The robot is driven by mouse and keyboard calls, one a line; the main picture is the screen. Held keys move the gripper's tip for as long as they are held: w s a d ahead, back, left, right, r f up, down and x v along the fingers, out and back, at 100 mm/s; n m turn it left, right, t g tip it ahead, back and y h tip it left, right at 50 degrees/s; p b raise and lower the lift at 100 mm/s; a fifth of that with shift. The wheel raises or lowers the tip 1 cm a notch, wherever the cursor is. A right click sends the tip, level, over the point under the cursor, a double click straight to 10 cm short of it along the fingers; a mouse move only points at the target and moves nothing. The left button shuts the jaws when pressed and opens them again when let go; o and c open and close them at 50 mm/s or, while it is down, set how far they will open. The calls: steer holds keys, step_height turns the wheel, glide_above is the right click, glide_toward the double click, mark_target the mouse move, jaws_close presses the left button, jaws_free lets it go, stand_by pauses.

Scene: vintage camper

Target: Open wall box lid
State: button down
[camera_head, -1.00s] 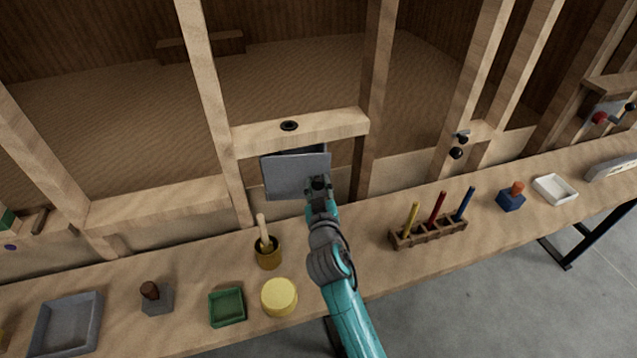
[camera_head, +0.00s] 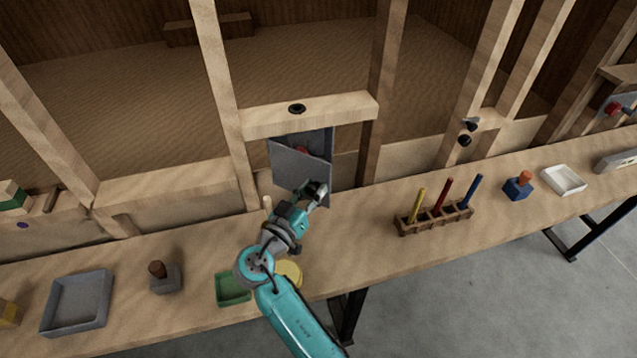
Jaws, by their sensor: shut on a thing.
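The wall box (camera_head: 318,143) is a dark grey box set between the wooden posts, below a wooden crosspiece. Its flat grey lid (camera_head: 296,170) stands ajar, with its right edge swung out from the box and its left edge close to it. A small red thing (camera_head: 303,150) shows inside, above the lid's top edge. My gripper (camera_head: 318,190) is at the lid's lower right edge and is shut on it. The fingers are small and dark here, so the exact hold point is hard to see.
My arm reaches over the bench (camera_head: 370,245), partly covering a green tray (camera_head: 232,289) and a yellow round thing (camera_head: 290,272). A rack with coloured sticks (camera_head: 436,217) stands to the right. A grey stamp-like block (camera_head: 165,278) and a grey tray (camera_head: 77,302) are left.

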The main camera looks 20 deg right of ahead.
steer(key=shift+s+a+m+g+h, duration=0.3)
steer(key=shift+a+m+g+h, duration=0.2)
steer(key=shift+g, duration=0.15)
steer(key=shift+s+a+m+g+h, duration=0.25)
steer(key=shift+a+m+g+h, duration=0.25)
steer(key=shift+g, duration=0.15)
steer(key=c, duration=0.8)
jaws_free()
steer(key=shift+a, duration=0.1)
steer(key=shift+v, duration=3.65)
steer(key=shift+s, duration=0.1)
